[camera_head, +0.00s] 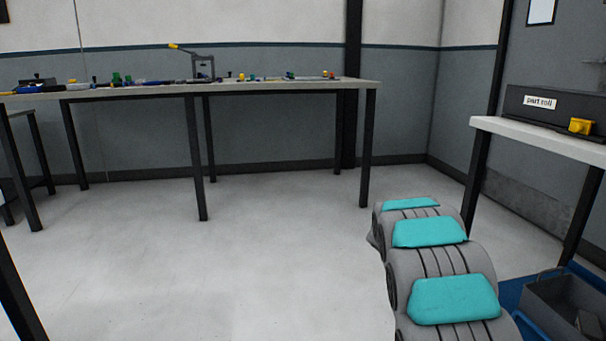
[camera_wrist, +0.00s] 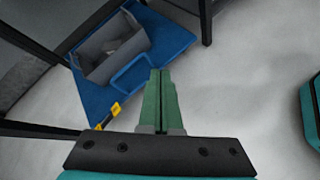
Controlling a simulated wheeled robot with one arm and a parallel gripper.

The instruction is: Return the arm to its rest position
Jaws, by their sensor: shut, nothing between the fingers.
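My arm (camera_head: 430,232), grey with teal covers, reaches up from the lower right of the head view. Its gripper end is not visible there. In the wrist view my gripper (camera_wrist: 160,84) has green fingers pressed together, shut with nothing between them. It points out over the floor, beside a blue mat or base (camera_wrist: 177,38) that carries a grey open bin (camera_wrist: 97,63). The fingers appear apart from the bin.
A long workbench (camera_head: 280,86) with several small tools stands at the back. At right, a white table (camera_head: 540,137) holds a dark box labelled "part roll" (camera_head: 541,102). The grey bin also shows below it in the head view (camera_head: 548,299). The floor (camera_head: 270,230) is clear at centre.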

